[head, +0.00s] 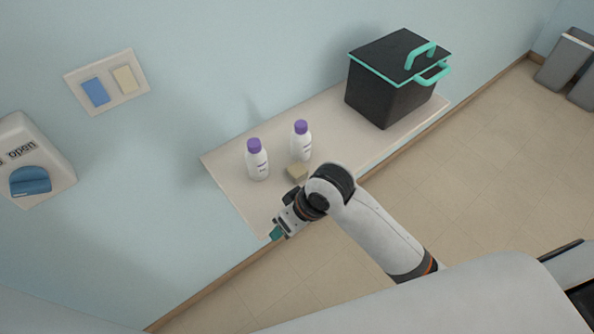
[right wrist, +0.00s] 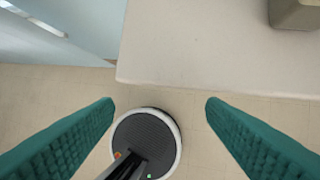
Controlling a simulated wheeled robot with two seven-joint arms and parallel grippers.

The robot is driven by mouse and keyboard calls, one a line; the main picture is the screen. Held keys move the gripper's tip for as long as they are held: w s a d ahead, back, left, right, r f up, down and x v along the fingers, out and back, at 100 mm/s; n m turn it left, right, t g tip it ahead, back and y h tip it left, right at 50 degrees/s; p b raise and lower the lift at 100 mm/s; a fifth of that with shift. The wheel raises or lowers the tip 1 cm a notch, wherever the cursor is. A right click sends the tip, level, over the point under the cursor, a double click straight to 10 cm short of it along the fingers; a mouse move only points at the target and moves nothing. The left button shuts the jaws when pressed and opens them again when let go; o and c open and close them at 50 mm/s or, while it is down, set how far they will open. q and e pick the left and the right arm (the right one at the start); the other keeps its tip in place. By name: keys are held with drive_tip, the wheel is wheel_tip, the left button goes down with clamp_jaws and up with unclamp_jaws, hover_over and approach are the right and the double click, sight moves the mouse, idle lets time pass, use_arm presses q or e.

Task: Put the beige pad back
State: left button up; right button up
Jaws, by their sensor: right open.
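A small beige pad-like block (head: 297,173) lies on the shelf (head: 225,165), beside two white bottles. It also shows in the right wrist view at the top right corner (right wrist: 295,12), cut off by the frame edge. My right gripper (head: 277,233) is over the shelf's front left corner, apart from the block and to its lower left. In the right wrist view its teal fingers (right wrist: 160,125) are spread with nothing between them. A white wall plate (head: 108,99) carries a blue rectangle (head: 96,92) and a beige rectangle (head: 126,79). My left gripper is not in view.
Two white bottles with purple caps (head: 258,160) (head: 301,141) stand just behind the block. A black box with teal handles (head: 385,85) stands on the shelf's right part. A wall unit marked "open" (head: 35,160) is at far left.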

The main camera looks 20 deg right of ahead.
drive_tip(key=s+d+f+m+h, duration=0.3)
drive_tip(key=s+d+f, duration=0.5)
drive_tip(key=s+d, duration=0.15)
drive_tip(key=s+d+f+b, duration=0.1)
drive_tip(key=s+f, duration=0.1)
drive_tip(key=f, duration=0.9)
drive_tip(key=s+d+f+b, duration=0.1)
drive_tip(key=s+f, duration=0.1)
drive_tip(key=f, duration=0.9)
drive_tip(key=s+d+f+b, duration=0.1)
drive_tip(key=s+d+f, duration=0.1)
drive_tip(key=s+f, duration=0.45)
drive_tip(key=s+d+f+b, duration=0.2)
drive_tip(key=s+f, duration=0.1)
drive_tip(key=f, duration=0.7)
drive_tip(key=w+d+r+t+b, duration=0.25)
drive_tip(key=w+r, duration=0.25)
drive_tip(key=w, duration=0.5)
drive_tip(key=n+t+y+b, duration=0.2)
drive_tip(key=t+y+b, duration=0.4)
drive_tip(key=t, duration=0.5)
approach(302, 175)
drive_tip(key=shift+h, duration=0.3)
drive_tip(key=x, duration=0.5)
drive_tip(key=p+x, duration=0.1)
drive_tip(key=x, duration=0.4)
drive_tip(key=shift+w+a+f+p, duration=0.1)
drive_tip(key=shift+w+a+p, duration=0.1)
drive_tip(key=shift+w+p, duration=0.1)
drive_tip(key=c, duration=1.1)
